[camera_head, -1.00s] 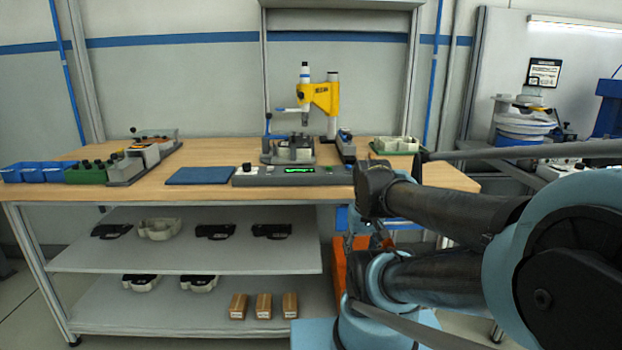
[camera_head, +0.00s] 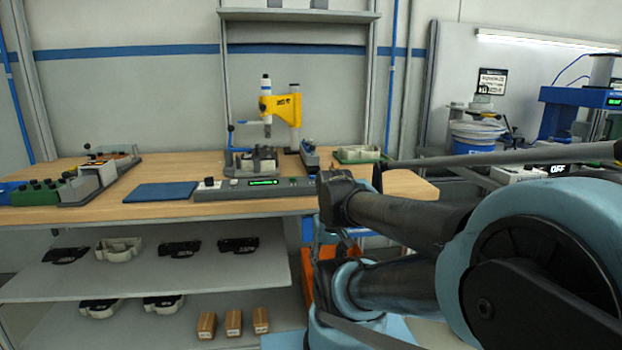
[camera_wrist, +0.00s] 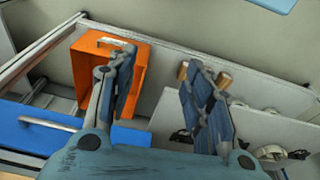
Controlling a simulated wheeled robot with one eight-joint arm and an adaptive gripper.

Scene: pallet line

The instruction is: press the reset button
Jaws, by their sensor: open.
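A grey control box (camera_head: 255,187) with a green-lit display sits at the front edge of the wooden workbench in the head view. It carries small knobs and buttons; which one is the reset button I cannot tell at this size. My gripper shows in the wrist view (camera_wrist: 160,95), its two fingers spread apart with nothing between them. It points down beside the bench, over an orange bin (camera_wrist: 115,75) and the lower shelf. In the head view my folded arm is at the right, apart from the control box, and the gripper is not clearly seen.
A yellow press (camera_head: 283,105) stands behind the control box. A light tray (camera_head: 357,154) is at the right. Shelves below hold dark parts and small brown boxes (camera_head: 233,322).

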